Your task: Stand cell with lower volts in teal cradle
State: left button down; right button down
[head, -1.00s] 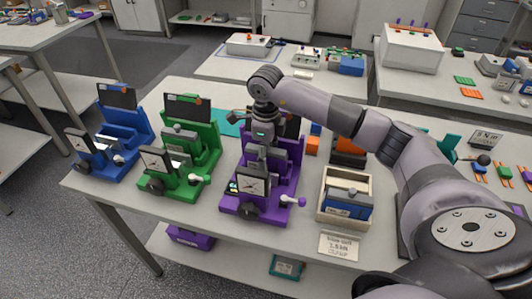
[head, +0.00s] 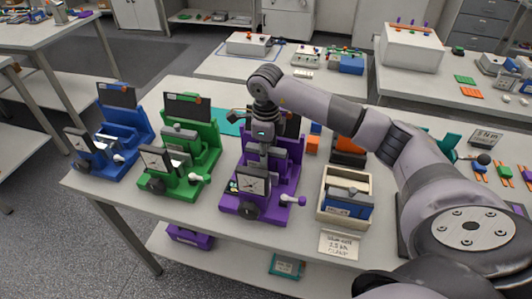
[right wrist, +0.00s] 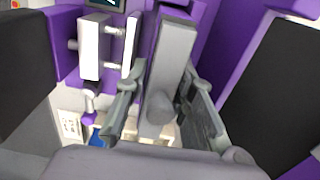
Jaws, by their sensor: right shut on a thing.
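My right gripper (head: 258,150) reaches down into the purple test stand (head: 290,182). In the right wrist view, its fingers (right wrist: 162,98) are shut around a long grey block (right wrist: 172,52) with a rounded knob near its lower end. I cannot tell whether this block is a cell, and no voltage can be read. The purple stand also shows in that view (right wrist: 237,35). A teal stand-like piece (head: 449,142) is partly hidden behind my right arm; I cannot tell whether it is the cradle. My left gripper is not in view.
A green stand (head: 208,148) and a blue stand (head: 132,130) stand to the left. A wooden box (head: 327,211) holding a blue and grey block is at right, with a label card (head: 339,244) in front. A teal mat (head: 228,121) lies behind.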

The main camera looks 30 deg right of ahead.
jog(key=shift+r, duration=0.15)
dwell(0.3)
jog(key=shift+r+p, duration=2.45)
jog(key=shift+r, duration=1.45)
jog(key=shift+w, duration=0.1)
